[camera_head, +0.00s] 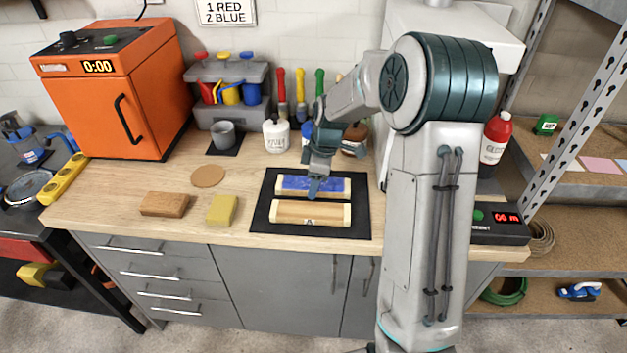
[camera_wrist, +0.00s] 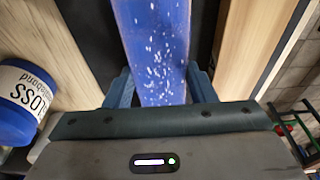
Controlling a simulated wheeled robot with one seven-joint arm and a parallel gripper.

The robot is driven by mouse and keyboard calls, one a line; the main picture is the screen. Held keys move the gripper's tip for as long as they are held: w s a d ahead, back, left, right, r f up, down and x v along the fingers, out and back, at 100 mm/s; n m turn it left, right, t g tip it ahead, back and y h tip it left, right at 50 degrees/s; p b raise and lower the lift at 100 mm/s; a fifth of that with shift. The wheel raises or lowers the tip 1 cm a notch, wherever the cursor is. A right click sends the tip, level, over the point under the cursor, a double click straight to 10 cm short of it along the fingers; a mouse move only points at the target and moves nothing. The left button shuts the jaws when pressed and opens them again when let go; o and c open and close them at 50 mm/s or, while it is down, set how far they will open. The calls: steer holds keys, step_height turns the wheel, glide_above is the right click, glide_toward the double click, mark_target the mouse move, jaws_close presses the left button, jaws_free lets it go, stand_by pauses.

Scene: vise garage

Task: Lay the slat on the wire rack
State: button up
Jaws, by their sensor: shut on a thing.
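A slat with a blue, white-speckled top and pale ends (camera_head: 337,186) lies at the black mat's back half, or just above it; I cannot tell which. My gripper (camera_head: 315,188) reaches down onto it near its middle. In the wrist view the blue slat (camera_wrist: 155,40) runs between the two fingers of my gripper (camera_wrist: 160,88), shut on its sides. A second slat, bare brown wood with pale ends (camera_head: 290,211), lies in front on the same black mat (camera_head: 262,222). I cannot make out a wire rack in either view.
A wood block (camera_head: 164,204), a yellow sponge (camera_head: 221,210) and a round cork mat (camera_head: 208,176) lie on the left of the worktop. An orange oven (camera_head: 125,95) stands behind. Jars and a white bottle (camera_head: 276,134) stand close behind the mat.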

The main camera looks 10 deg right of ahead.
steer(key=shift+f, duration=0.1)
steer(key=shift+f, duration=0.15)
steer(key=o, duration=1.1)
steer(key=shift+o, duration=0.2)
